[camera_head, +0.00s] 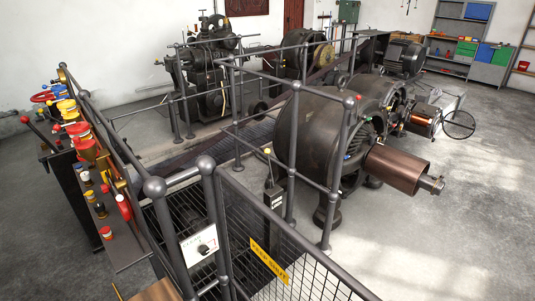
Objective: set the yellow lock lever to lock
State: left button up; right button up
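A thin upright lever with a yellow knob (267,152) rises from a dark box (274,196) behind the railing, near the middle of the view. It leans slightly to the left. The box bears a small pale label too small to read. Several yellow parts (67,108) also sit among red ones on the control desk (125,243) at the left. I cannot tell for sure which yellow part is the lock lever, nor its setting. Neither of my grippers shows in this view.
Grey railings (215,215) with mesh and a yellow sign (269,260) cross the foreground. A large dynamo (310,130) with a copper-coloured cylinder (397,168) stands beyond. Bare floor (440,230) is clear at the right.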

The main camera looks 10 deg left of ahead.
aim_at(266, 150)
jog(key=k+l, duration=0.1)
jog(key=l, duration=0.25)
jog(key=k+l, duration=0.15)
jog(key=l, duration=0.15)
jog(key=k+l, duration=0.1)
jog(key=l, duration=0.25)
jog(key=k+l, duration=0.15)
jog(key=l, duration=0.2)
jog(key=k+l, duration=0.1)
jog(key=l, duration=0.25)
jog(key=i+l, duration=0.2)
jog(key=l, duration=0.2)
jog(key=i+l, duration=0.15)
jog(key=l, duration=0.25)
jog(key=i+l, duration=0.2)
jog(key=l, duration=0.2)
jog(key=i+l, duration=0.1)
jog(key=i, duration=1.75)
jog(key=i+j, duration=0.2)
jog(key=j, duration=0.2)
jog(key=i+j, duration=0.25)
jog(key=j, duration=0.15)
jog(key=i+j, duration=0.2)
jog(key=j, duration=0.15)
jog(key=i+j, duration=0.2)
jog(key=j, duration=0.2)
jog(key=i+j, duration=0.25)
jog(key=j, duration=0.15)
